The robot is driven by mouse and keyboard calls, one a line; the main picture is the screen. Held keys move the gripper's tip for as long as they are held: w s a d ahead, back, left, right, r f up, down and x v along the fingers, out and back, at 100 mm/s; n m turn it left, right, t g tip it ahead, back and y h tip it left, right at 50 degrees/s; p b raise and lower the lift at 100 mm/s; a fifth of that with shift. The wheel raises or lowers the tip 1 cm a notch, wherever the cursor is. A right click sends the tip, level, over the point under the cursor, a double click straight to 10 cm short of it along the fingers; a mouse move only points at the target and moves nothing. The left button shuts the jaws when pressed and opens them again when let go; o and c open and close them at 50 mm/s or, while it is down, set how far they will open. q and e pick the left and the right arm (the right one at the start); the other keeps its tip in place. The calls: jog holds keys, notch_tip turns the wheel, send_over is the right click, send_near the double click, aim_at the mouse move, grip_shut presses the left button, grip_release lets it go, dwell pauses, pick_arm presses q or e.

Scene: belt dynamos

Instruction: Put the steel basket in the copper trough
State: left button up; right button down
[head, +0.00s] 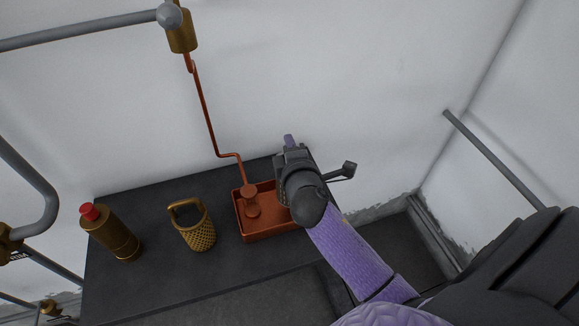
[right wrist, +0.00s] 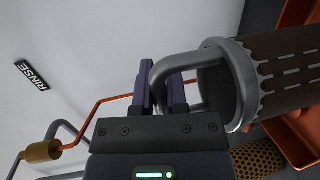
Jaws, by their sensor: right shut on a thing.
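The steel basket (right wrist: 283,72) is in the right wrist view, with a grey rim, a bent grey handle and a dark slotted body. My right gripper (right wrist: 160,95) is shut on its handle. In the head view my right gripper (head: 289,143) is at the right end of the copper trough (head: 268,235), and gripper and wrist hide the basket. Copper of the trough (right wrist: 302,150) shows on both sides of the basket in the right wrist view. I cannot tell whether the basket is above the trough or touches it. My left gripper is out of view.
A brass basket (head: 197,236) stands left of the trough on the dark counter (head: 160,275). A brass bottle with a red cap (head: 112,236) stands further left. A copper pipe (head: 206,112) runs down the wall to the trough. Grey pipes (head: 80,32) cross the left side.

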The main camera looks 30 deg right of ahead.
notch_tip(320, 180, down, 4)
jog(key=shift+b, duration=0.95)
jog(key=shift+r, duration=0.15)
jog(key=c, duration=1.1)
grip_release()
jog(key=o, duration=0.4)
jog(key=shift+o, duration=0.2)
